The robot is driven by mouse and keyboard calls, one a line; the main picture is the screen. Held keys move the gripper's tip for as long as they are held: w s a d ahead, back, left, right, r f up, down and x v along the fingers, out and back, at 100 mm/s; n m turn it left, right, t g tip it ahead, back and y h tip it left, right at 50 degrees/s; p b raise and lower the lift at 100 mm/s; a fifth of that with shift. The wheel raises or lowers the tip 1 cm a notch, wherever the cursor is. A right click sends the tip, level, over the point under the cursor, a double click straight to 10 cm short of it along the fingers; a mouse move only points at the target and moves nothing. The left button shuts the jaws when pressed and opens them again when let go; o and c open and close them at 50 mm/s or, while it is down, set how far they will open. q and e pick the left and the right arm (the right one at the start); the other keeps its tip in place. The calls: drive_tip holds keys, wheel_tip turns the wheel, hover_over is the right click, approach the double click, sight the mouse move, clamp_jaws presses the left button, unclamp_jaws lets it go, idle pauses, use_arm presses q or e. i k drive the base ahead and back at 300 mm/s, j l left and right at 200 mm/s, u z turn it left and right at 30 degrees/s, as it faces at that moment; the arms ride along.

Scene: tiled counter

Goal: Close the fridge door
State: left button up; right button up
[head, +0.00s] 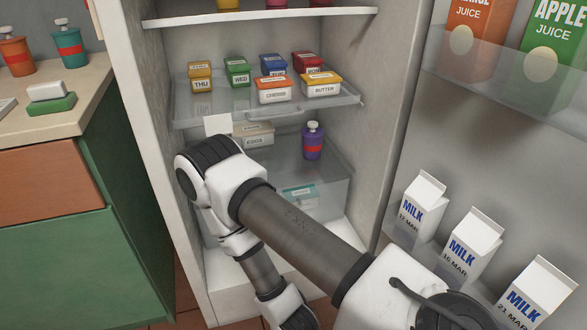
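The fridge (136,90) stands open, and I see its lit shelves and drawer. The fridge door (400,130) stands open on the right, its inner side facing me with racks of cartons. One of my arms comes in from the lower right, crosses in front of the fridge opening, bends near the middle shelf and runs back down to the bottom edge. It hides part of the lower compartment and the fridge floor. No gripper fingers show, so I cannot see either gripper against the door.
Milk cartons (474,245) stand in the lower door rack, juice cartons (552,45) in the upper one. Small labelled tubs (275,90) sit on the middle shelf; a purple bottle (313,141) stands below. A counter (60,115) with bottles and a sponge borders the fridge's left side.

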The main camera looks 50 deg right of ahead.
sight(526, 170)
drive_tip(key=z, duration=1.4)
drive_tip(key=k+z, duration=0.15)
drive_tip(key=z, duration=0.25)
drive_tip(key=k+l+z, duration=0.1)
drive_tip(key=z, duration=0.25)
drive_tip(key=k+l+z, duration=0.1)
drive_tip(key=z, duration=0.3)
drive_tip(key=l+z, duration=0.35)
drive_tip(key=k+j, duration=0.05)
